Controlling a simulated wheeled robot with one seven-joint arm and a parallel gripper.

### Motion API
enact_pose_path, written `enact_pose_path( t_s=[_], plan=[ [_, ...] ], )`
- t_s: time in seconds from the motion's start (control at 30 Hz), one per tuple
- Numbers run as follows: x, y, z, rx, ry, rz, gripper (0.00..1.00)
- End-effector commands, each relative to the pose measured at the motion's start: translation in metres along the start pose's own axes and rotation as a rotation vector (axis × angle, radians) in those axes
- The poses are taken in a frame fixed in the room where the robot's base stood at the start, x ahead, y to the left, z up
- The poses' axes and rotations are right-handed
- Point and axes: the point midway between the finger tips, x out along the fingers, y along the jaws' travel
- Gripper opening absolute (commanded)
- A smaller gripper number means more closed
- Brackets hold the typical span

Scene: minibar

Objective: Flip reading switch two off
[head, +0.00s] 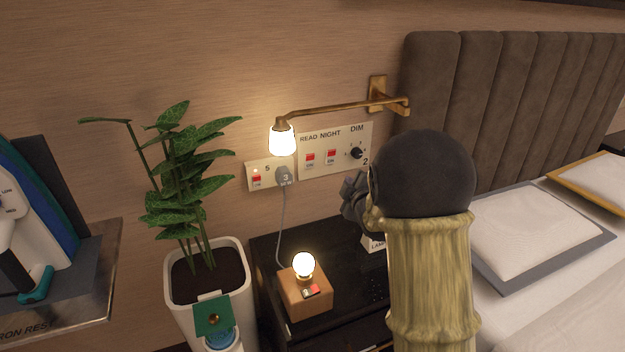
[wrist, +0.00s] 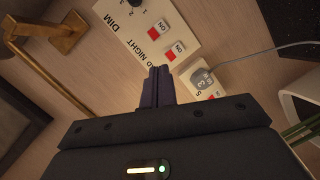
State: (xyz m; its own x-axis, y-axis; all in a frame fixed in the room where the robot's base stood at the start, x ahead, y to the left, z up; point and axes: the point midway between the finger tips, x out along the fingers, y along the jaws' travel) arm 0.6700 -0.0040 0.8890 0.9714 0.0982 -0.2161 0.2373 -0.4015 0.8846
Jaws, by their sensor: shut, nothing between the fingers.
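The cream switch panel (head: 345,140) is on the wall under the brass lamp arm. It carries the words READ, NIGHT and DIM and the number 2. The READ switch (head: 310,159) is a red and white rocker, left of the similar NIGHT switch (head: 331,156); both show "ON" in the wrist view, where the READ switch (wrist: 175,49) lies just beyond my fingertips. My gripper (wrist: 159,72) is shut and empty, pointing at the panel. In the head view my gripper (head: 354,190) is below and right of the switches. I cannot tell whether it touches the panel.
A dial (head: 356,153) sits right of the switches. A second panel (head: 258,175) holds a plug (head: 284,175) and cord. The lit wall lamp (head: 282,139) hangs near the READ switch. A nightstand (head: 340,288) bears a small lit lamp (head: 304,285). A plant (head: 190,190) stands left.

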Motion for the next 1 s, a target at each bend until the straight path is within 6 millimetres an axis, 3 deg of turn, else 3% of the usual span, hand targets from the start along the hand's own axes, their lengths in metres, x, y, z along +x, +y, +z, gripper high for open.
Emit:
enact_pose_path(
  t_s=[0.03, 0.4, 0.6, 1.0],
  plan=[
    [0.011, -0.014, 0.005, -0.041, 0.026, 0.024, 0.0],
    [0.053, -0.05, -0.004, -0.346, 0.222, 0.218, 0.0],
    [0.061, -0.058, -0.01, -0.435, 0.28, 0.281, 0.0],
    [0.061, -0.056, -0.012, -0.443, 0.285, 0.287, 0.0]
  ],
)
